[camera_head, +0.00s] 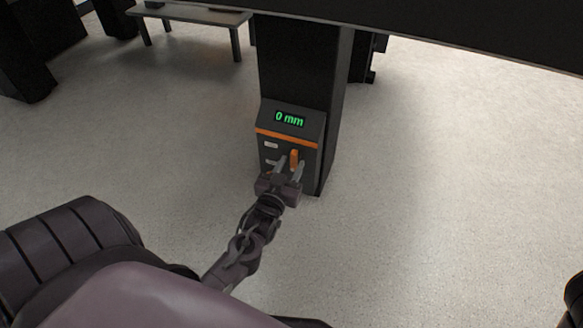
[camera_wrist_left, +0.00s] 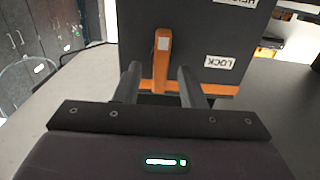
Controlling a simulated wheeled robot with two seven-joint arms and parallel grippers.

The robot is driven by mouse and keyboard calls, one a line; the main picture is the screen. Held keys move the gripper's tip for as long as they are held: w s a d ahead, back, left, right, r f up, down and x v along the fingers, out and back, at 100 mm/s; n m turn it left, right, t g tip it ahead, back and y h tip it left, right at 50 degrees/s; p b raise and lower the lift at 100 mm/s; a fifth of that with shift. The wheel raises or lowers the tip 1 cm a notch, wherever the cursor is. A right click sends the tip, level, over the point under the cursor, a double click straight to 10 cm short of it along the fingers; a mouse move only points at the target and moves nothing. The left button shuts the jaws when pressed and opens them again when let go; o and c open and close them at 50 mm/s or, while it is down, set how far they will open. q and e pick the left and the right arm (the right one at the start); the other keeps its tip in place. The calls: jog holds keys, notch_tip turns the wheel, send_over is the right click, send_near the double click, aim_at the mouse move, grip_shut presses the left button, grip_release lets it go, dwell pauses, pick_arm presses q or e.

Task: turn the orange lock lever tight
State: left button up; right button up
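The orange lock lever (camera_head: 294,158) is on the front of a dark control box (camera_head: 311,123) fixed to a thick black column. In the left wrist view the lever (camera_wrist_left: 161,48) looks upright, with a pale patch near its end. My left gripper (camera_head: 288,163) is open at the box front. Its two fingers (camera_wrist_left: 159,72) stand one on each side of the lever in the wrist view, with gaps showing. I cannot tell how deep the lever sits between them. A LOCK label (camera_wrist_left: 219,62) is beside the lever. My right gripper is not in view.
The box's display (camera_head: 289,119) reads 0 mm in green, above an orange stripe. A large dark slab (camera_head: 440,30) spans the top of the head view above the column. A low bench (camera_head: 190,14) stands at the back left. The pale floor around the column is clear.

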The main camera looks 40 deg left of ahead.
pick_arm(q)
jog(key=shift+w+a, duration=0.2)
jog(key=shift+w, duration=0.45)
grip_shut()
